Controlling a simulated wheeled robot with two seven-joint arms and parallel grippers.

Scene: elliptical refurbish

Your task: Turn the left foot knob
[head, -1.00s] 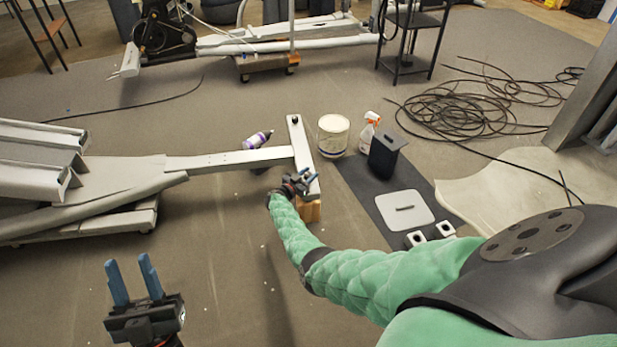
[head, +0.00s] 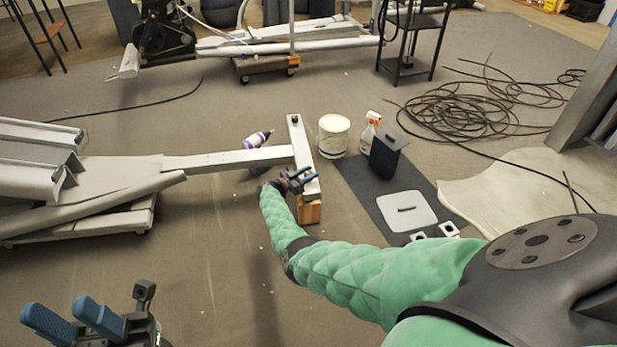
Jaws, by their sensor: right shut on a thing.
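A pale grey machine frame has a beam ending in a crossbar (head: 301,150) in the middle of the head view. A small dark foot knob (head: 294,120) shows on the crossbar's far end. My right gripper (head: 309,181) is at the crossbar's near end, shut on a knob there that its fingers mostly hide. The near end rests over a wooden block (head: 309,212). My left gripper (head: 72,318) is at the lower left, away from the frame, with its blue fingers apart and nothing seen between them.
A purple-labelled bottle (head: 257,139) lies by the beam. A white bucket (head: 333,135), a spray bottle (head: 369,132) and a dark bin (head: 385,158) stand right of the crossbar. A dark mat (head: 366,198) lies nearby. Coiled cable (head: 480,108) covers the floor farther right. The floor left of my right arm is clear.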

